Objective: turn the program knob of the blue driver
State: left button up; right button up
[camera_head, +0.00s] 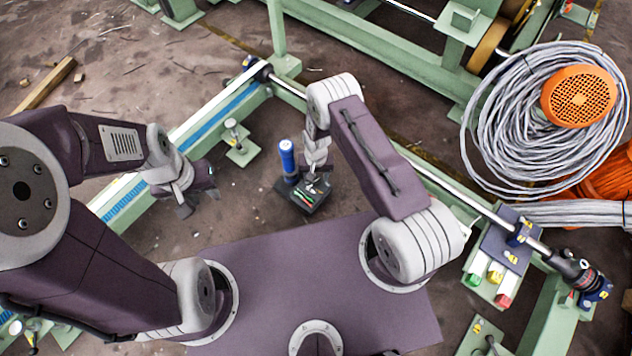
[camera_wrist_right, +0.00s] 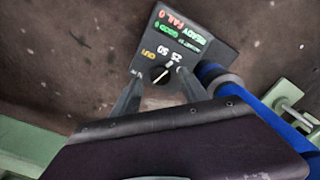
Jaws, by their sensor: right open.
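The blue driver (camera_head: 288,160) stands upright at the left side of a small black control box (camera_head: 300,207) on the floor. In the right wrist view the driver's blue body (camera_wrist_right: 250,105) lies right of the box face (camera_wrist_right: 213,50), which has coloured READY, GOOD and FAIL lettering. The program knob (camera_wrist_right: 160,77), a small dial with a pale pointer, is on that face. My right gripper (camera_wrist_right: 158,88) is open, one finger on each side of the knob; I cannot tell if they touch it. My left gripper (camera_head: 200,203) is open and empty, left of the box.
Green rails with a steel shaft (camera_head: 440,185) run behind and to the right of the box. A grey cable coil (camera_head: 490,125) with an orange part (camera_head: 578,96) lies at the upper right. Bare floor surrounds the box.

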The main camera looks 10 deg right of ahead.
jog(key=shift+f, duration=0.9)
pick_arm(q)
jog(key=shift+f, duration=0.6)
pick_arm(e)
jog(key=shift+r, duration=0.1)
jog(key=shift+c, duration=0.3)
grip_shut()
pick_arm(q)
jog(key=shift+r, duration=0.2)
pick_arm(e)
jog(key=shift+n, duration=0.6)
jog(key=shift+n+p, duration=0.45)
jog(key=shift+n, duration=0.55)
pick_arm(q)
jog(key=shift+r+p, duration=0.4)
jog(key=shift+r, duration=0.3)
pick_arm(e)
jog(key=shift+n, duration=2.2)
